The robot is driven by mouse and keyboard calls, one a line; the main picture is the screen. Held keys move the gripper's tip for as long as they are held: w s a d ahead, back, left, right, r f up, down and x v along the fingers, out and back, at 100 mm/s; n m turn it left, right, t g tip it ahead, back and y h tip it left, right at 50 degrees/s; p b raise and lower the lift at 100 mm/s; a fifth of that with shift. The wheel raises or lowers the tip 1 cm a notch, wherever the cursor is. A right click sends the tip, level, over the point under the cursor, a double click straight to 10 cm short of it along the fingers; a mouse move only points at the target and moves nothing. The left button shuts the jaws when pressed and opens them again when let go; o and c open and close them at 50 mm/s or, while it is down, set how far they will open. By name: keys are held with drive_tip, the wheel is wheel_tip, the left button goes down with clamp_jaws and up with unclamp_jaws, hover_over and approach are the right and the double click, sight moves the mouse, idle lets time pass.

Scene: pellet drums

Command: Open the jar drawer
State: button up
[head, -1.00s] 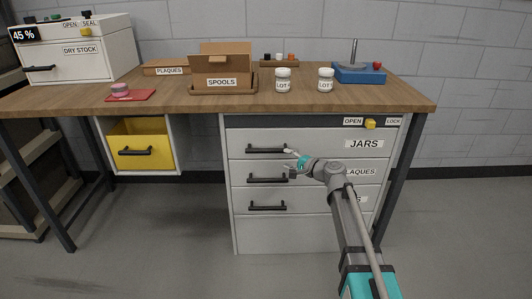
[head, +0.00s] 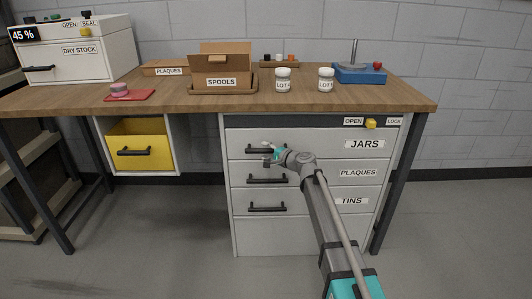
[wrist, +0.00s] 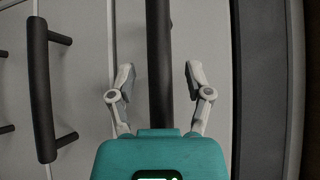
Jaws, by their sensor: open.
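The jar drawer (head: 330,143) is the top drawer of the grey cabinet under the bench, labelled JARS, and looks shut. Its black bar handle (head: 256,149) is partly hidden behind my gripper (head: 269,153). In the wrist view the jar drawer's handle (wrist: 159,60) runs up the picture between the two fingers of my open gripper (wrist: 159,80). One finger is on each side with a gap to the bar. I cannot tell how deep the fingers reach around it. A yellow knob (head: 370,123) sits above the drawer between OPEN and LOCK labels, closer to OPEN.
The PLAQUES drawer (head: 330,173) and TINS drawer (head: 325,203) below have similar handles; the plaques handle (wrist: 40,90) is left in the wrist view. A yellow bin (head: 140,155) hangs left. Two white jars (head: 283,84) stand on the bench (head: 240,106). The floor ahead is clear.

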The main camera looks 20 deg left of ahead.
clamp_jaws()
idle(0.3)
drive_tip(key=shift+s, duration=0.1)
